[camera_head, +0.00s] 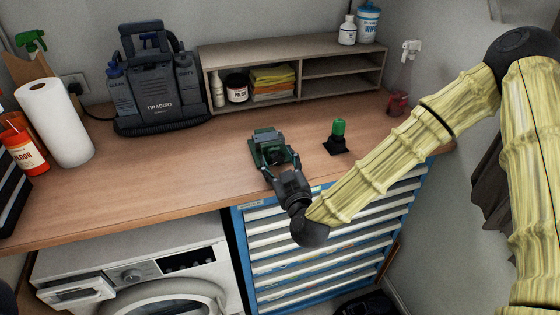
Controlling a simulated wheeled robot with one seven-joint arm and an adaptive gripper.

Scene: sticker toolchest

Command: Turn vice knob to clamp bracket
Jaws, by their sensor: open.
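A dark green vice (264,138) stands on the wooden worktop near its front edge, above the blue tool chest. My gripper (280,166) is at the vice's near side, its fingers pointing at it. The gripper is open. The vice's knob is hidden by my gripper or too small to make out, so I cannot tell whether the fingers are around it or touching it. I cannot clearly make out a bracket in the vice. A green-topped piece on a black base (338,136) stands upright to the right of the vice.
A wooden shelf unit (300,108) with cloths and jars stands at the back. A grey portable cleaner (155,85), a paper roll (57,122) and an orange bottle (22,148) stand left. A spray bottle (402,80) stands right. The worktop (180,165) is clear left of the vice.

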